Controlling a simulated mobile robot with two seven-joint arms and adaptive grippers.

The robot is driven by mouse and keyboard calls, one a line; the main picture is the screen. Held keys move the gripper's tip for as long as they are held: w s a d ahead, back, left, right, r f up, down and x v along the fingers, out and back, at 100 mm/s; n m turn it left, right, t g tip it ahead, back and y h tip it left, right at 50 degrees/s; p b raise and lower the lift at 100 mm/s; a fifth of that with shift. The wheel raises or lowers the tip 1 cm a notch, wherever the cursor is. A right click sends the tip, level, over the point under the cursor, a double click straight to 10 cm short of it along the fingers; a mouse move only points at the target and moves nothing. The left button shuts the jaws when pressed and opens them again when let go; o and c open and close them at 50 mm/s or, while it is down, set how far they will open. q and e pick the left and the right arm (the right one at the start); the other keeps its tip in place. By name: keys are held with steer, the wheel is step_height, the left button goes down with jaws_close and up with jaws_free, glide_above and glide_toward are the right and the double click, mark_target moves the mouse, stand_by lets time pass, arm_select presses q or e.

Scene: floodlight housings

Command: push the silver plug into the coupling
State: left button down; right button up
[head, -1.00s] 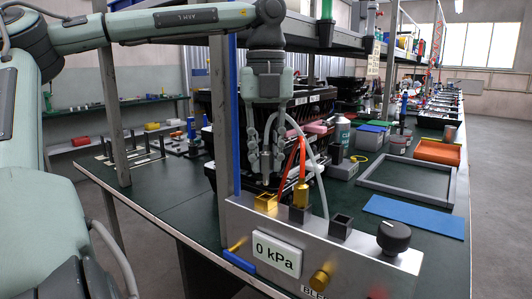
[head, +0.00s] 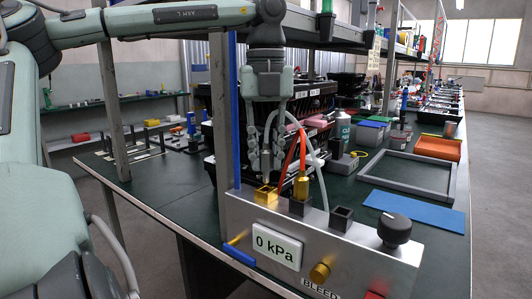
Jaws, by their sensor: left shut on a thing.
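My left gripper (head: 266,158) points straight down behind the silver panel box (head: 350,268). It is shut, and its fingertips sit just above and behind a square brass socket (head: 266,195) on the box's top. The silver plug cannot be clearly made out; the fingers mostly hide what they hold. A brass plug (head: 302,187) with a red hose (head: 303,150) stands upright in a dark square socket (head: 299,207). Another dark square socket (head: 341,218) to the right looks empty. I cannot tell which socket is the coupling. My right gripper does not show.
A grey hose (head: 318,175) loops beside the gripper. A blue mat (head: 414,213) and grey frame (head: 408,176) lie right; a metal post (head: 221,120) stands left.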

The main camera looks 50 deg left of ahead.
mark_target(266, 170)
arm_select(q)
steer(key=shift+f+b, duration=1.2)
steer(key=shift+f, duration=0.55)
stand_by(1.0)
stand_by(1.1)
steer(key=c, duration=1.8)
jaws_free()
steer(key=shift+o, duration=0.4)
steer(key=shift+o, duration=0.7)
steer(key=o, duration=0.6)
steer(key=shift+c, duration=0.2)
steer(key=shift+o, duration=0.3)
